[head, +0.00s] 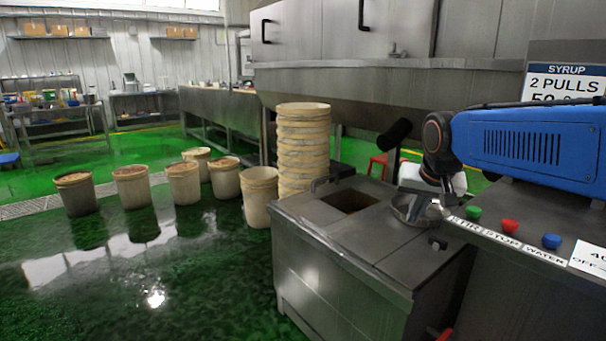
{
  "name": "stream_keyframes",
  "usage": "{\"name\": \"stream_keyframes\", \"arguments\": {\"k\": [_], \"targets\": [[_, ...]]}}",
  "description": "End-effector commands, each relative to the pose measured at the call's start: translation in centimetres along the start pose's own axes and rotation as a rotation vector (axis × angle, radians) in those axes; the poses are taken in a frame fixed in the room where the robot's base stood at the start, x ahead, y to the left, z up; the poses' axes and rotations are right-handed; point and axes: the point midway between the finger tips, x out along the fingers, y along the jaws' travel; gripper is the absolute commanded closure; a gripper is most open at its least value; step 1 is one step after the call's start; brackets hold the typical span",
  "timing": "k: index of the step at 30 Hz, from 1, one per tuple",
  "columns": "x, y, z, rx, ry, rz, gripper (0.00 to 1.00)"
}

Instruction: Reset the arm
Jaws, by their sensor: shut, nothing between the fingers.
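My arm reaches in from the right in the head view, with a blue link and a dark joint. It bends down at the wrist to my gripper (437,209), which is small and grey, shut and empty. My gripper is low over the right part of the steel cabinet top, beside or over a round metal pan (408,213). Whether it touches the pan cannot be told. The fingertips are partly lost against the grey metal.
The steel cabinet (345,285) has a square opening (349,201). A panel at right carries green (474,212), red (510,226) and blue (551,241) buttons. A tall bucket stack (302,150) and several filled buckets (131,187) stand left. Green floor (130,270) is open at front left.

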Motion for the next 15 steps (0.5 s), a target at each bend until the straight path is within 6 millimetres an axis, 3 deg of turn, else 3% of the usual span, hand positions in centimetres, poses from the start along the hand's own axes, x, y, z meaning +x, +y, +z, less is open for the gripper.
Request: {"name": "stream_keyframes", "arguments": {"k": [6, 15], "targets": [[-1.6, 3.2, 8.0, -0.071, -0.024, 0.001, 1.00], [-1.9, 7.0, 19.2, -0.171, -0.059, -0.002, 1.00]]}}
